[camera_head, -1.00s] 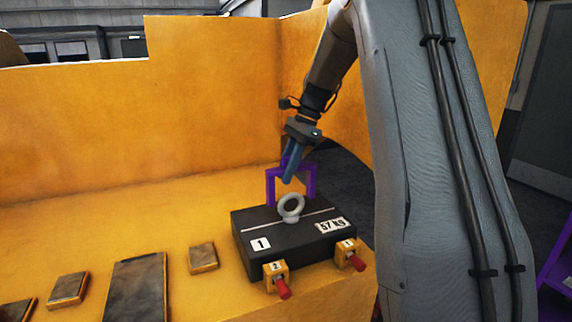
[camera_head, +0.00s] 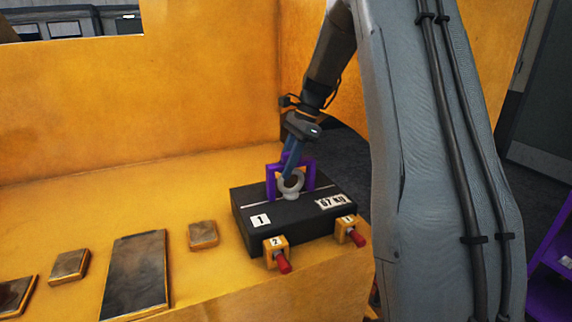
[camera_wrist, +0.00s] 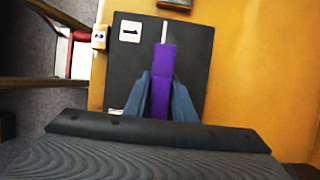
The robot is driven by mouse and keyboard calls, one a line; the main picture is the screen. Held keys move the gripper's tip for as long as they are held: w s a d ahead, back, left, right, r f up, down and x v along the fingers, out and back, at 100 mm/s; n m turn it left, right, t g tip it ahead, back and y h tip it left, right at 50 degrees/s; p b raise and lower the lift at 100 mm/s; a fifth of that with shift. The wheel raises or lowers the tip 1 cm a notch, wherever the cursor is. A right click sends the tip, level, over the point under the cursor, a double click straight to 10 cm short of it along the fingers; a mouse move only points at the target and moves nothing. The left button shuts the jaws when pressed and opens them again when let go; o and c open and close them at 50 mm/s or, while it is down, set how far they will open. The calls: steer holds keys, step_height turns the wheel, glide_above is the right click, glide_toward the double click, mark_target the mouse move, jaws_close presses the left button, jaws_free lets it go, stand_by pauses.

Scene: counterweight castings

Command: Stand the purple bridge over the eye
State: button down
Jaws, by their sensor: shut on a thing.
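The purple bridge (camera_head: 308,177) is an upside-down U with two legs, held upright by my gripper (camera_head: 289,172). In the wrist view the purple bridge (camera_wrist: 162,80) lies between the two blue fingers of my gripper (camera_wrist: 160,97). The eye is hidden in the wrist view by the bridge.
Two yellow blocks with red pins, marked 2 (camera_head: 276,251) and 1 (camera_head: 346,231), sit at the casting's front edge. Several flat brown plates, one large (camera_head: 135,275), lie on the yellow deck to the left. High yellow walls (camera_head: 140,110) stand behind.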

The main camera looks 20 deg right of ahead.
steer(key=shift+f, duration=0.25)
stand_by(0.5)
steer(key=c, duration=1.4)
jaws_free()
steer(key=b+v, duration=0.2)
steer(key=v, duration=0.5)
steer(key=shift+d+r+b, duration=0.15)
steer(key=shift+r+b, duration=0.1)
steer(key=shift+b, duration=0.05)
steer(key=shift+r, duration=0.15)
